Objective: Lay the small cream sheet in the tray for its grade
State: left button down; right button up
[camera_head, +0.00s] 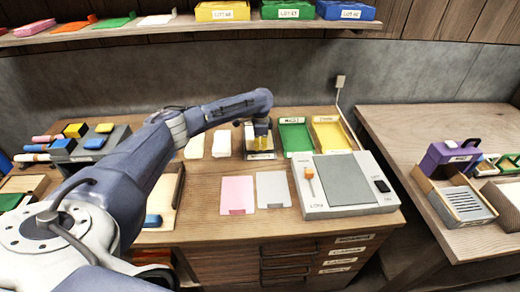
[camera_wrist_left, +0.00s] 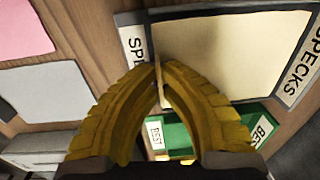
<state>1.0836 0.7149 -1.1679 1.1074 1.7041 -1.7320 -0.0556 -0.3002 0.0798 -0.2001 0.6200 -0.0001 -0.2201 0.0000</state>
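My left gripper (camera_wrist_left: 158,78) has yellow fingers with their tips together at the left edge of a cream sheet (camera_wrist_left: 235,60). A thin pale strip shows between the fingers, and they look shut on that edge. The sheet lies over the dark inside of a tray labelled SPECKS (camera_wrist_left: 135,45). In the head view my left gripper (camera_head: 262,132) hangs over this tray (camera_head: 262,156) and hides much of it. A green tray labelled BEST (camera_head: 295,136) stands just right of it, then a yellow tray (camera_head: 331,134). My right gripper is out of view.
A pink sheet (camera_head: 237,193) and a grey sheet (camera_head: 273,189) lie in front. A pale device with a grey plate (camera_head: 345,180) stands to their right. White pieces (camera_head: 222,144) lie left of the trays. A cord rises behind the yellow tray. A shelf with coloured trays (camera_head: 222,11) spans the back.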

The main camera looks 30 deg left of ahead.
pick_arm(q)
jog(key=shift+f, duration=0.75)
jog(key=shift+f, duration=0.1)
jog(key=c, duration=1.6)
grip_release()
notch_tip(320, 180, up, 12)
jog(key=shift+s+d, duration=0.15)
jog(key=shift+s, duration=0.1)
